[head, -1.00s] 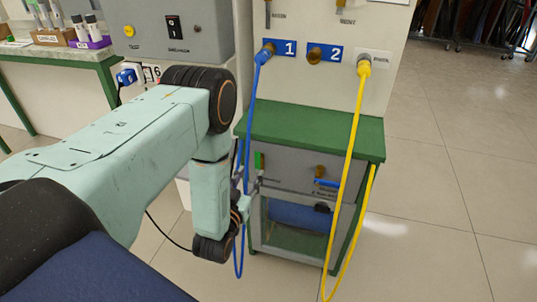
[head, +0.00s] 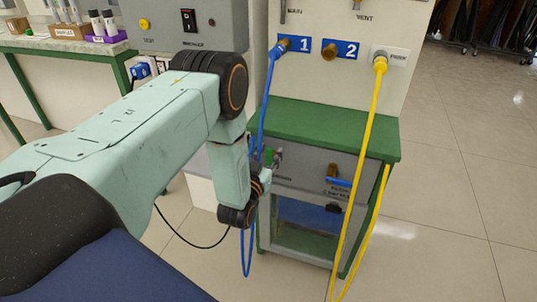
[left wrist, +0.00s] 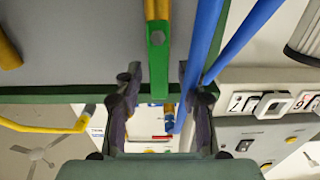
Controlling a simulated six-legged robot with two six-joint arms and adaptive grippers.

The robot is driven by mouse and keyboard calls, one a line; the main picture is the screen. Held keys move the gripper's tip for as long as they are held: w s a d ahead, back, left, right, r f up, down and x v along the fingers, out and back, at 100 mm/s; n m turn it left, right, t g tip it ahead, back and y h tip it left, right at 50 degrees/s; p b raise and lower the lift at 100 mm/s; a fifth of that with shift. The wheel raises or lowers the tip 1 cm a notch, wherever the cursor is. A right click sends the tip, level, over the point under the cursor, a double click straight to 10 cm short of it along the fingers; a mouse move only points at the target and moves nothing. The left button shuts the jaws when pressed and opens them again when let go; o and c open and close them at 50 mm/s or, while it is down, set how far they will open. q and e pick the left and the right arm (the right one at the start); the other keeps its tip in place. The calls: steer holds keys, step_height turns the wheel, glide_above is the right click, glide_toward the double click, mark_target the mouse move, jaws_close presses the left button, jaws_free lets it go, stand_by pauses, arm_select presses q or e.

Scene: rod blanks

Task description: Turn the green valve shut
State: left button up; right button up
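The green valve handle (head: 268,156) is on the grey front of the green-topped cabinet, left side. In the left wrist view the green handle (left wrist: 157,62) points along the picture's height, with a brass pipe behind its top end. My left gripper (left wrist: 158,100) is open, with one finger on each side of the handle and gaps on both sides. In the head view my left gripper (head: 272,165) is at the handle, its fingers partly hidden by the wrist. My right gripper is not in view.
A blue hose (head: 266,100) hangs from port 1, close beside the right finger in the left wrist view (left wrist: 200,50). A yellow hose (head: 367,140) hangs at the right. A blue-handled valve (head: 338,182) is on the same cabinet front. The floor at right is clear.

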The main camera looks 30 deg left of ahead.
arm_select(q)
steer(key=shift+c, duration=0.2)
jaws_close()
